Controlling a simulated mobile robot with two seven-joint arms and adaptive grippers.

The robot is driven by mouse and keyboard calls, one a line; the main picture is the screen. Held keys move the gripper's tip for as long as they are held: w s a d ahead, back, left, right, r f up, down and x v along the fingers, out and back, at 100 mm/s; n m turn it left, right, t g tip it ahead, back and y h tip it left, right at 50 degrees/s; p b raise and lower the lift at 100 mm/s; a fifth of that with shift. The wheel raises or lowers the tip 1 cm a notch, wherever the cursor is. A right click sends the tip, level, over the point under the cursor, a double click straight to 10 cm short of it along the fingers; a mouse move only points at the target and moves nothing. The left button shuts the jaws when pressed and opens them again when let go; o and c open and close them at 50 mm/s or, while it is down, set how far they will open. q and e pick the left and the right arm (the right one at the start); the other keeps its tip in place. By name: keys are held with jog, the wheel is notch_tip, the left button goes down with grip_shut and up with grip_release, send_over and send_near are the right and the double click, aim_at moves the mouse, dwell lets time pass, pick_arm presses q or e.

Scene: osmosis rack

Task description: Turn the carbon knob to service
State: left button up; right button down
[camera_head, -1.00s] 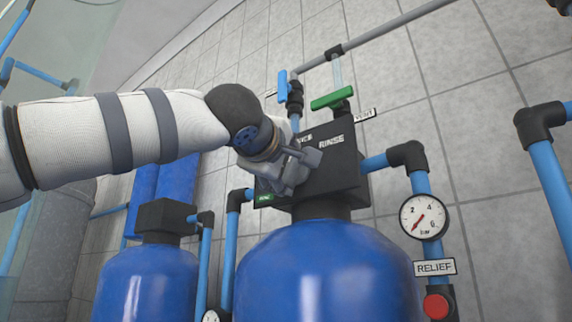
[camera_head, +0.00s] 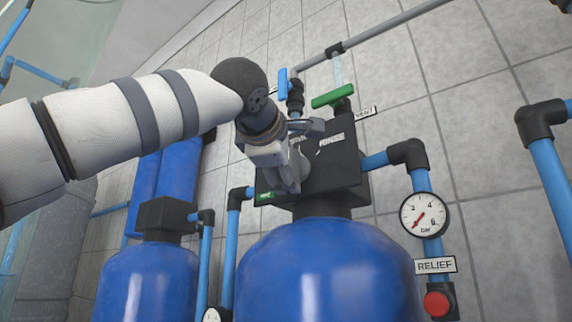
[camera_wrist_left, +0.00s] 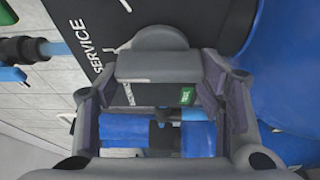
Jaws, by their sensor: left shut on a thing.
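The black valve head (camera_head: 340,178) sits on top of the large blue tank in the middle of the head view. My left gripper (camera_head: 290,178) is at its front face, shut on the grey carbon knob. In the left wrist view the knob (camera_wrist_left: 155,62) shows as a grey bar with a rounded top between the two fingers. The word SERVICE (camera_wrist_left: 88,50) is printed on the black face beside it. In the head view the RINSE label (camera_head: 331,138) is partly covered by my gripper. The knob's exact pointing direction is hard to tell. My right gripper is not in view.
A green valve handle (camera_head: 332,96) and a blue one (camera_head: 283,84) stand just above the valve head. A pressure gauge (camera_head: 423,215) and a red relief button (camera_head: 436,305) are at the right. A second blue tank (camera_head: 145,285) stands at the left.

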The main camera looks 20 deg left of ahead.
pick_arm(q)
jog(key=o, duration=1.1)
jog(key=shift+o, duration=0.2)
jog(key=s, duration=1.2)
jog(key=shift+d, duration=0.25)
